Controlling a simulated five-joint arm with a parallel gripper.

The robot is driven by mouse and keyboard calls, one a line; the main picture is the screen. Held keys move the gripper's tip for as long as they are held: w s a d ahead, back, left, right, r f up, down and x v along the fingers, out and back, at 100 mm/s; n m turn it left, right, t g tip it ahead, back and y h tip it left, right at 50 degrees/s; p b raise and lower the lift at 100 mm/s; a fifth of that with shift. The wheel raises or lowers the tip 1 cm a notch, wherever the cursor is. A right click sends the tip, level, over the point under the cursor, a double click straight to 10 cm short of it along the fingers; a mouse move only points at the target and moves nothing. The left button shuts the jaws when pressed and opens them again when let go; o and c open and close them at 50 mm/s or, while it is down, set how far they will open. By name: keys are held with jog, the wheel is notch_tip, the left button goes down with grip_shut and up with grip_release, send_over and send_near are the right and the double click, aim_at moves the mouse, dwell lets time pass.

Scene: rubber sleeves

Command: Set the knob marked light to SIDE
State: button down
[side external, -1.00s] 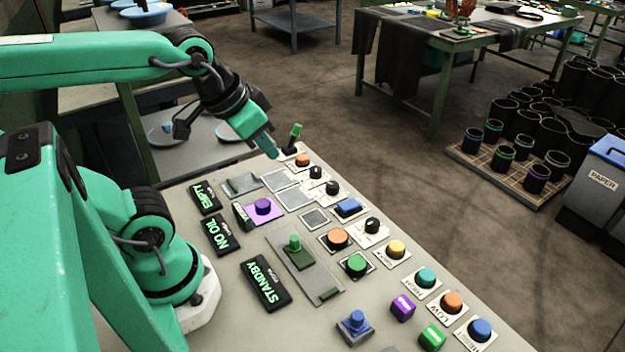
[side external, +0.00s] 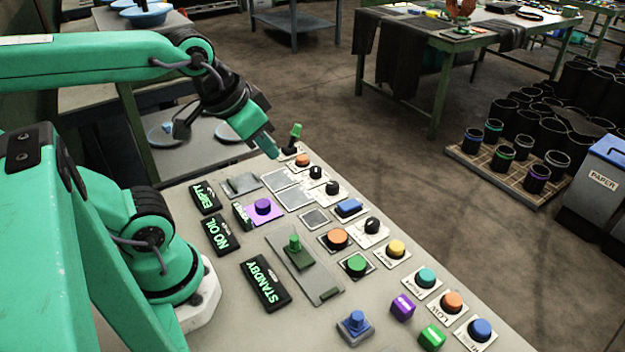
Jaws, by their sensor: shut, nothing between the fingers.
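Three black knobs on white plates stand on the panel: a far one (side external: 316,172), one just nearer (side external: 332,187), and one further right and nearer (side external: 372,225). Their markings are too small to read, so I cannot tell which is marked light or where SIDE lies. My gripper (side external: 272,154) is shut and empty. It points down over the far end of the panel, left of the far knob and apart from all three knobs.
A green-topped lever (side external: 295,137) and an orange button (side external: 302,160) stand close to the right of my gripper. Blue (side external: 349,207), orange (side external: 338,238) and yellow (side external: 397,248) controls surround the nearer knob. A green lever (side external: 294,243) rises mid-panel.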

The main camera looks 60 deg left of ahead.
jog(key=c, duration=1.2)
grip_release()
jog(key=shift+w, duration=0.2)
jog(key=shift+o, duration=0.8)
jog(key=shift+w+a, duration=0.1)
jog(key=shift+w, duration=0.1)
jog(key=m+g, duration=0.4)
jog(key=g, duration=0.1)
send_over(332, 184)
jog(key=f, duration=1.4)
jog(key=shift+s+d+f, duration=0.2)
jog(key=shift+d+f, duration=0.05)
jog(key=shift+f, duration=0.15)
jog(key=shift+w+a+f+g, duration=0.2)
jog(key=shift+w+f+g, duration=0.1)
jog(key=shift+f, duration=0.35)
jog(key=shift+f, duration=3.85)
